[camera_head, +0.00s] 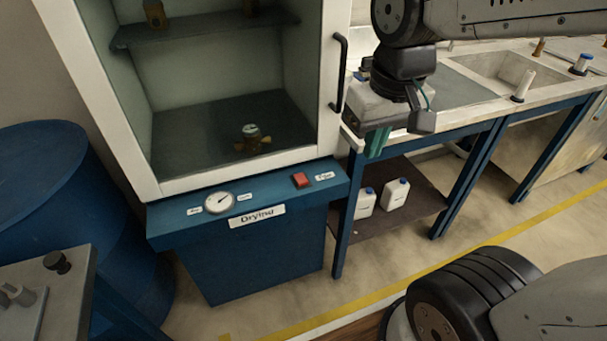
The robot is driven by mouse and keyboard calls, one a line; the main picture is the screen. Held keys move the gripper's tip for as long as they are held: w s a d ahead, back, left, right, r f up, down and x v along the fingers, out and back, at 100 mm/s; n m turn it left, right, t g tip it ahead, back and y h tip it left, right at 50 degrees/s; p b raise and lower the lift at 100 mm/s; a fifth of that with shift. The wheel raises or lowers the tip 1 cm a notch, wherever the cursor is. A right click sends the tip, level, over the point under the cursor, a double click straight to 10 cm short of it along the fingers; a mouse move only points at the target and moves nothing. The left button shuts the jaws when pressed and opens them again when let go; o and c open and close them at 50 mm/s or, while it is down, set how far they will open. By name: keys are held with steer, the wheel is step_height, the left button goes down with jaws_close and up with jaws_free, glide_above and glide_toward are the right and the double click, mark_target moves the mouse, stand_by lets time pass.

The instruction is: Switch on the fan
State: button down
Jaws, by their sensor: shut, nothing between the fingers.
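A red rocker-like switch (302,180) sits on the blue front ledge of a drying cabinet (255,260). A small white label (324,176) is beside it, too small to read for certain. My gripper (376,148) is to the right of the switch and apart from it, pointing down near the cabinet's right side. Its teal fingers are shut and hold nothing. No separate fan is visible.
A round dial (219,202) and a "Drying" sign (257,216) are on the ledge. The cabinet's door handle (340,73) stands out near my gripper. A brass meter (251,139) sits inside. A bench with a sink (503,70) is at right; a blue barrel (50,180) is at left.

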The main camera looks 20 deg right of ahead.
steer(key=w+a+f, duration=0.1)
steer(key=w+f, duration=0.4)
steer(key=w, duration=0.7)
steer(key=t, duration=0.1)
glide_above(303, 182)
steer(key=s, duration=0.2)
steer(key=s+x, duration=0.2)
steer(key=x, duration=0.6)
steer(key=shift+f, duration=0.4)
steer(key=x, duration=0.8)
steer(key=s+x, duration=0.1)
steer(key=x, duration=0.4)
steer(key=shift+f, duration=0.5)
steer(key=shift+s, duration=0.1)
steer(key=shift+s+f, duration=0.1)
steer(key=shift+f, duration=0.25)
steer(key=shift+r, duration=0.1)
